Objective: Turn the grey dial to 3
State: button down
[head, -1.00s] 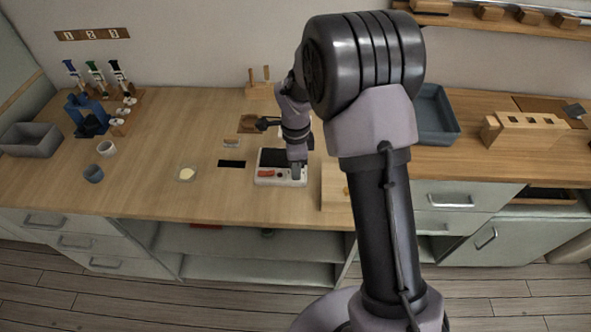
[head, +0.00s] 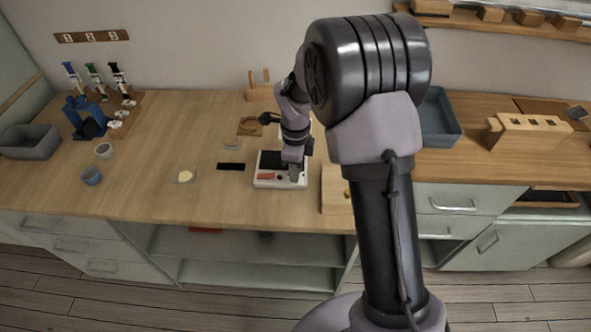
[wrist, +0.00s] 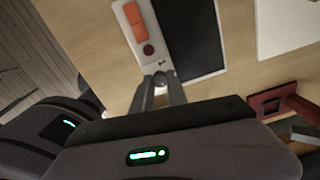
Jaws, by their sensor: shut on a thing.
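A white device (head: 265,184) with a dark plate (head: 272,160) stands near the front edge of the bench. In the wrist view, its white panel (wrist: 126,43) carries an orange-red rocker (wrist: 134,20), a dark red button (wrist: 149,49) and the grey dial (wrist: 160,79). My gripper (wrist: 159,86) is shut on the dial, with a finger on either side. The fingers hide most of the dial, and I cannot read its setting. In the head view my gripper (head: 297,176) points down at the device's front right corner.
A wooden block (head: 334,190) stands close to the right of the device. A blue-grey tray (head: 439,118) is behind my arm at right.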

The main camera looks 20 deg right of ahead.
jog(key=c, duration=1.3)
grip_release()
notch_tip(320, 180, up, 18)
jog(key=p, duration=0.7)
jog(key=shift+f, duration=0.25)
